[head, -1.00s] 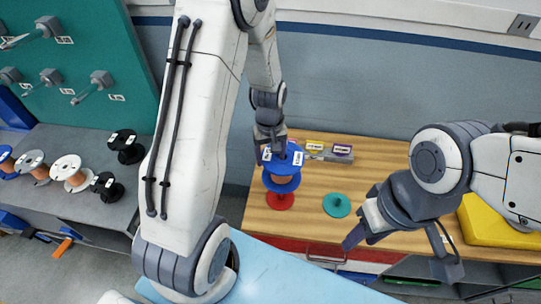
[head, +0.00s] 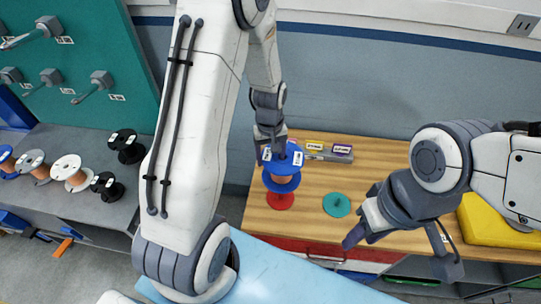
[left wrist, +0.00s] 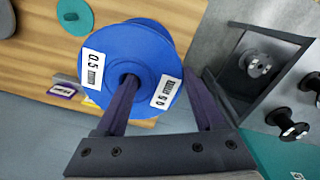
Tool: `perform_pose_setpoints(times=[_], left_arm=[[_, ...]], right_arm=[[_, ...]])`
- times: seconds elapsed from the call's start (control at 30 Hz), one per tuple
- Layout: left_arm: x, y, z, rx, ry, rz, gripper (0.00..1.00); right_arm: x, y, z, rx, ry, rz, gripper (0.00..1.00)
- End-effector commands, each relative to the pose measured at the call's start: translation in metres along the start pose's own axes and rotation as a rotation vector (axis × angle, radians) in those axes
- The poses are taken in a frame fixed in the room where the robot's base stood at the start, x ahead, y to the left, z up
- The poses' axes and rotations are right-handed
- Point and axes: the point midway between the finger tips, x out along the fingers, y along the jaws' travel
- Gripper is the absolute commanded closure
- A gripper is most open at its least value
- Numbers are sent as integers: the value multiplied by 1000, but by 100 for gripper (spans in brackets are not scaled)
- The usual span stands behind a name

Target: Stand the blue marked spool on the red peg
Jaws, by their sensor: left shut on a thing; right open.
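The blue spool (head: 296,160) has copper-coloured winding and white marked labels on its top flange. My left gripper (head: 274,150) is shut on it from above. In the left wrist view, the spool (left wrist: 145,52) has one finger in its centre hole and the other outside its rim. The spool is directly above the red peg (head: 280,202), whose round base shows below the lower flange. Whether the peg's post is inside the spool is hidden. My right gripper (head: 402,248) is open and empty, near the table's front edge.
A green peg base (head: 337,204) is right of the red one on the wooden table (head: 375,160). Labelled small boxes (head: 328,151) lie behind. A yellow object (head: 490,224) is at the right. Several other spools (head: 70,172) stand on the grey bench at left.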

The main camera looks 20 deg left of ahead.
Motion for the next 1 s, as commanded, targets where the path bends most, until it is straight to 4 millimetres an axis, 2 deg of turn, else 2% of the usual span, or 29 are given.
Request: perform_pose_setpoints(times=[1.0], left_arm=[[29, 0, -1, 0, 2, 2, 100]], right_arm=[[21, 2, 1, 0, 0, 0, 58]])
